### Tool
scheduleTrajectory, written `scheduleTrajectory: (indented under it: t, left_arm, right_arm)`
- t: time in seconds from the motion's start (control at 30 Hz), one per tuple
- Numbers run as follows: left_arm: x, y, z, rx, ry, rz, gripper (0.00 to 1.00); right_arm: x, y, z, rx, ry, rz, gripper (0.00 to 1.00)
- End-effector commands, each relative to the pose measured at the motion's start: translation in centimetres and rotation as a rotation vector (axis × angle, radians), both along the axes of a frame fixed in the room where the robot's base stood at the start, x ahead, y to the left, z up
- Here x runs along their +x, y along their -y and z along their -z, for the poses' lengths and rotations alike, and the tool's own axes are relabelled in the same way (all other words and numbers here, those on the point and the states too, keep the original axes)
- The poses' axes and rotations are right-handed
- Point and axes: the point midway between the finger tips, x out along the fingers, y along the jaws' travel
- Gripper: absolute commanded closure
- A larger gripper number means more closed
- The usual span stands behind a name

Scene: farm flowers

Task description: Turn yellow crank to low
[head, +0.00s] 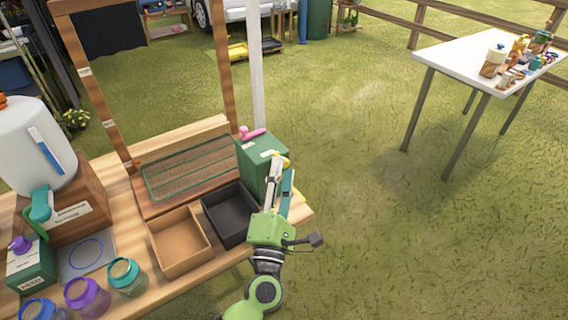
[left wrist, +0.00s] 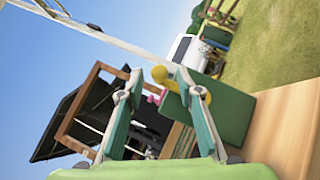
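The yellow crank (head: 282,160) sits at the top right of a green box (head: 252,160) on the wooden stand. In the left wrist view, its round yellow knob (left wrist: 160,74) shows between my left fingertips, and its other end shows by the right finger. My left gripper (head: 281,176) is beside the box at the crank. In the left wrist view its two teal fingers (left wrist: 156,84) are apart. I cannot tell whether either finger touches the crank. Labels on the box are too small to read. My right gripper is out of view.
A pink crank (head: 252,133) is on the same box. A black tray (head: 228,236) and a brown tray (head: 181,262) lie beside the box. Jars (head: 128,282) and a white dispenser (head: 30,145) stand left. Grass to the right is open, up to a white table (head: 470,60).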

Motion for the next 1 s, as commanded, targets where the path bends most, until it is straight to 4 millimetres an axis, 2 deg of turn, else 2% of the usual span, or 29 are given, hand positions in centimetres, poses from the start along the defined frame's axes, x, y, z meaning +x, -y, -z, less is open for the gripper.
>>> scheduleTrajectory:
  t: [0.03, 0.2, 0.4, 0.6, 1.0]
  left_arm:
    - [-1.2, -0.1, 0.6, 0.001, -0.005, 0.001, 0.67]
    - [-4.7, -0.5, 1.6, 0.000, -0.005, 0.002, 0.67]
    - [-7.5, -0.9, 2.5, 0.000, -0.003, 0.000, 0.67]
    - [-8.4, -0.9, 2.6, -0.001, -0.002, 0.002, 0.67]
    - [-8.4, -0.9, 2.6, -0.001, -0.001, 0.001, 0.67]
  right_arm:
    - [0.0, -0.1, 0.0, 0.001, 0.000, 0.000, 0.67]
    - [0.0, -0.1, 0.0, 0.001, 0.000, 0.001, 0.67]
    - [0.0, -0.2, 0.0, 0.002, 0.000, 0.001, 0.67]
    - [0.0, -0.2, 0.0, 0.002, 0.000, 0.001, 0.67]
    - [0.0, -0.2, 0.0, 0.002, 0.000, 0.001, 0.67]
